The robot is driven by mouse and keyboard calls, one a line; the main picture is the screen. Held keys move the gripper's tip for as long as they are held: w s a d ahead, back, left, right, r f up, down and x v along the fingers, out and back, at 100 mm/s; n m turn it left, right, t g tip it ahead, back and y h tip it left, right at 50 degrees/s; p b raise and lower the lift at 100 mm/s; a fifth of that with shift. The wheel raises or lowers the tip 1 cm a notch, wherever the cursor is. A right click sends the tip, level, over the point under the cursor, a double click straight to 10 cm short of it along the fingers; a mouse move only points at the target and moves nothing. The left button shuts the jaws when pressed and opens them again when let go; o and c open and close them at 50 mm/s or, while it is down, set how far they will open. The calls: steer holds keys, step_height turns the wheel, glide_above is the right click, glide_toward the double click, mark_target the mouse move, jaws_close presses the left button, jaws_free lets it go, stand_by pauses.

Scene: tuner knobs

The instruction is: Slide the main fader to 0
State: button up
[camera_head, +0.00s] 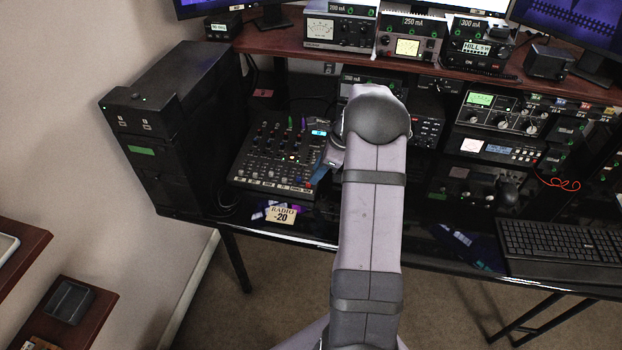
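The audio mixer (262,166) sits on the black desk left of my arm, with rows of small knobs, a small lit blue display and faders along its front edge. A small red cap shows near its front right corner; I cannot tell whether it is the main fader, and no fader scale can be read. The end of my arm, with my gripper (322,170), is at the mixer's right edge, mostly behind my own forearm. The fingers are too small and covered to show whether they are open, shut or touching anything.
A card (282,214) reading "RADIO -20" stands in front of the mixer. A black computer tower (170,125) is close on the left. Radio units (500,120) and a keyboard (560,243) are on the right. A shelf (290,42) with meters and monitors runs above the desk.

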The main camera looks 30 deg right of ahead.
mark_target(311, 188)
steer(key=shift+p+x, duration=0.5)
steer(key=shift+x, duration=2.35)
steer(key=shift+c, duration=0.5)
jaws_close()
